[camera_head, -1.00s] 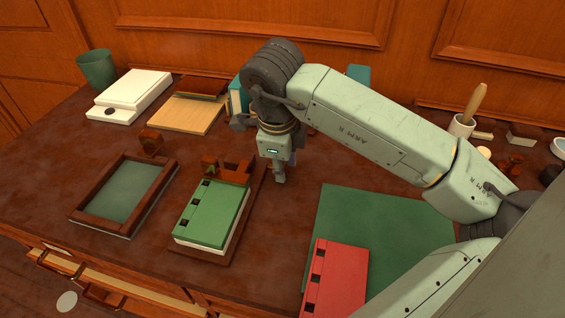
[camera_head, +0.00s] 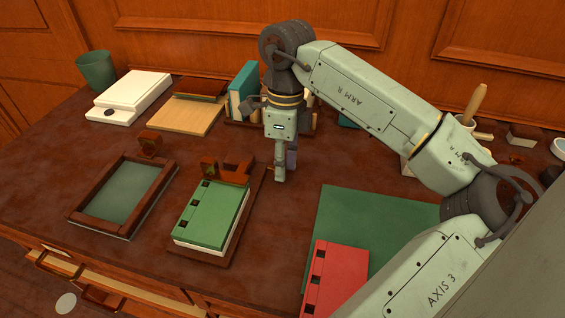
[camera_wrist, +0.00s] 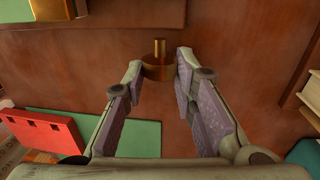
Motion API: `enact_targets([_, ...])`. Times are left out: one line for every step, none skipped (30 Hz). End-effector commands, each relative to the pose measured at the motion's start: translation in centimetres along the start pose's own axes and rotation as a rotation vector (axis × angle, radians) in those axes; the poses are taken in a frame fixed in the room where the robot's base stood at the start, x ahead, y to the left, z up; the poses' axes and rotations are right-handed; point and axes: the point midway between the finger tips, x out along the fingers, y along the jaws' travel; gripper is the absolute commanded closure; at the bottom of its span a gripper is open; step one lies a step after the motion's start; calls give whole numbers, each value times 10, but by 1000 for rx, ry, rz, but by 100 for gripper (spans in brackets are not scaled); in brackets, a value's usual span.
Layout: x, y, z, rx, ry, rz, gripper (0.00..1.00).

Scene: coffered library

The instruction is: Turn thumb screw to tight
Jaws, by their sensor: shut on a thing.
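The brass thumb screw (camera_wrist: 158,66), a round knob with a narrow pin, shows between my fingertips in the wrist view. My gripper (camera_wrist: 161,64) is shut on it, one finger on each side. In the head view my gripper (camera_head: 282,176) points down just right of the green ledger's board; the screw is too small or hidden there to make out. The green ledger (camera_head: 208,218) lies on a dark wooden board (camera_head: 205,252), with wooden blocks (camera_head: 235,174) at its far end. Whether the screw sits in anything cannot be told.
A red ledger (camera_head: 335,275) lies on a green mat (camera_head: 375,215) at front right. A wooden-framed tray (camera_head: 90,217) is at left. A white box (camera_head: 132,95) and upright books (camera_head: 243,88) stand behind. Bare desk lies right of the board.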

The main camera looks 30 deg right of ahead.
Motion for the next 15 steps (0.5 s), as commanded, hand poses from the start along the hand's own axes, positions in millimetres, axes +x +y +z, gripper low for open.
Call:
enact_targets([-1,-1,1,0,0,31,100])
enact_targets([-1,-1,0,0,0,50,100])
enact_targets([-1,-2,0,0,1,73,100])
enact_targets([-1,-2,0,0,0,89,100])
enact_targets([-1,-2,0,-1,0,104,100])
enact_targets([-1,-2,0,0,0,122,100])
enact_targets([-1,-2,0,-1,0,135,100])
enact_targets([-1,-2,0,-1,0,147,100])
enact_targets([0,-3,0,0,0,160,100])
enact_targets([0,-3,0,0,0,168,100])
enact_targets([0,-3,0,0,0,176,100])
enact_targets([0,-3,0,-1,0,185,100])
enact_targets([0,-3,0,-1,1,191,100])
enact_targets([0,-3,0,-1,1,196,100])
enact_targets([0,-3,0,-1,1,200,100])
